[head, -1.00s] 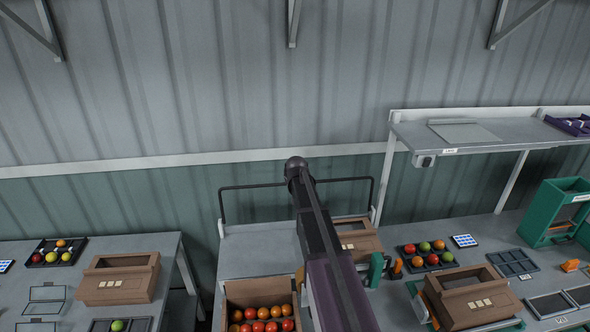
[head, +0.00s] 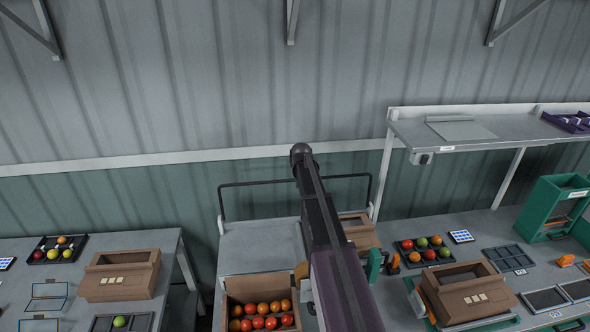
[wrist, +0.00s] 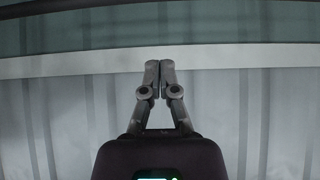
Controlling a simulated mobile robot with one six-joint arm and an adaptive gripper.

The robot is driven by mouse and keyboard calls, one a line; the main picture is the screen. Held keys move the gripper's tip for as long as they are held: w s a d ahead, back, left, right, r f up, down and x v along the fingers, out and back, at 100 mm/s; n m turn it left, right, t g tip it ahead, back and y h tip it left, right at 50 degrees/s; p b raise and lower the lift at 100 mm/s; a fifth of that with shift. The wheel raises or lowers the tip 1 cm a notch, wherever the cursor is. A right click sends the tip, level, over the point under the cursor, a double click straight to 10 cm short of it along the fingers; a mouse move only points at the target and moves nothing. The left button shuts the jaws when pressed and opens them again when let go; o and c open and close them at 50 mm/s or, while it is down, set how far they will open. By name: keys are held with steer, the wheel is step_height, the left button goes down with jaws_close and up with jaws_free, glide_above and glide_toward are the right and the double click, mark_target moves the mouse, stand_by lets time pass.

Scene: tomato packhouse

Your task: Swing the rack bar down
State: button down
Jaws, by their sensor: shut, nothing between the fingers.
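The rack bar (head: 255,184) looks like a thin dark bar, bent down at both ends, standing upright behind a grey-topped stand in the head view. My arm crosses in front of its middle. In the wrist view a dark bar, likely the same one (wrist: 70,9), runs along the top edge, apart from the fingers. My gripper (wrist: 160,68) is shut and empty, its fingertips together before the pale wall rail. The gripper itself cannot be made out in the head view, where my arm points toward the wall.
The corrugated wall (head: 200,80) is behind. A tomato box (head: 262,290) sits below the bar, left of my arm. At right, a raised shelf (head: 480,132) stands over a bench with trays and a green holder (head: 552,207).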

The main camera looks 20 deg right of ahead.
step_height(320, 180, down, 7)
steer(key=w+b, duration=0.2)
steer(key=b, duration=0.4)
steer(key=shift+w+d, duration=0.2)
steer(key=shift+d, duration=0.15)
steer(key=shift+a+r, duration=0.1)
steer(key=shift+b, duration=0.3)
